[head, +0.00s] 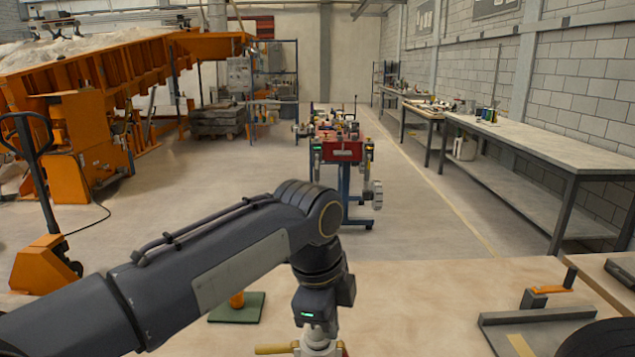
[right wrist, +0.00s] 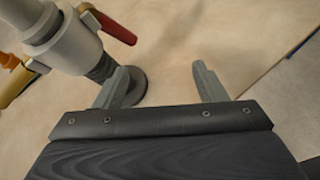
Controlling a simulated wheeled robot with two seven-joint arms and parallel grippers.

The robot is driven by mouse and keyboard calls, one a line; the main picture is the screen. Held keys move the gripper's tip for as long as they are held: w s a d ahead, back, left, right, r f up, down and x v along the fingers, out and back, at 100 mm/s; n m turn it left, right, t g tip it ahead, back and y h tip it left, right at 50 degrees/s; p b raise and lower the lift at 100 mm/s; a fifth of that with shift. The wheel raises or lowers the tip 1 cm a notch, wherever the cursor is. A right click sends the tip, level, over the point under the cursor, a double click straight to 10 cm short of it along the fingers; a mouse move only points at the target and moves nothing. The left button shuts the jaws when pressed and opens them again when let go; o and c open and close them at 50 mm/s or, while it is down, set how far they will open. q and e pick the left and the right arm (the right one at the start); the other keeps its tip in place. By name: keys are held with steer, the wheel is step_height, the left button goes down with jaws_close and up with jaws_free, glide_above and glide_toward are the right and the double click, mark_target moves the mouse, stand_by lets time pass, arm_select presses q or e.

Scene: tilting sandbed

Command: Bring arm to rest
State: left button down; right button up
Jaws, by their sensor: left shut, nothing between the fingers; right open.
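My left arm (head: 230,255) comes in from the left across the head view, bends at a raised joint and drops to the left gripper (head: 322,304) near the bottom centre. The left gripper points down above the wooden table, shut and empty; its fingertips are hard to make out. My right gripper (right wrist: 160,84) shows only in the right wrist view, with its two grey fingers spread apart and nothing held between them. A silver fitting (right wrist: 70,45) with a red handle and a yellow-orange handle is close by its left finger; whether they touch I cannot tell.
The wooden table (head: 430,285) has clear room in its middle. A green plate with an orange post (head: 237,306) is partly behind my left arm. A grey metal fixture (head: 535,318) is at right. Beyond are a red tool cart (head: 340,150), a long bench (head: 560,148) and the orange sandbed (head: 90,72).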

arm_select(q)
steer(key=s+a+n+t+h+p, duration=0.1)
steer(key=s+a+n, duration=0.4)
steer(key=a, duration=0.4)
steer(key=s+a+n+t+h+p, duration=0.1)
steer(key=s+a+n, duration=0.2)
steer(key=a+n, duration=0.5)
arm_select(e)
steer(key=s+d+r+m+g+y, duration=0.1)
steer(key=s+d+m+g+y, duration=0.1)
steer(key=s+d+m+g, duration=0.45)
steer(key=s+d+m+g+y, duration=0.1)
steer(key=s+d+m, duration=0.2)
steer(key=d+m, duration=0.65)
arm_select(q)
steer(key=s+a+f+n+t+p, duration=0.2)
steer(key=s+a+f+n, duration=0.3)
steer(key=s+f+n, duration=0.3)
steer(key=s+n, duration=0.2)
steer(key=s, duration=0.1)
steer(key=shift+a, duration=0.25)
arm_select(e)
steer(key=s+r+m+t+y, duration=0.3)
steer(key=s+r+m+y, duration=0.1)
steer(key=m, duration=1)
steer(key=shift+s+a+r+y, duration=0.2)
steer(key=shift+a+r+y, duration=0.2)
steer(key=shift+r+y, duration=0.45)
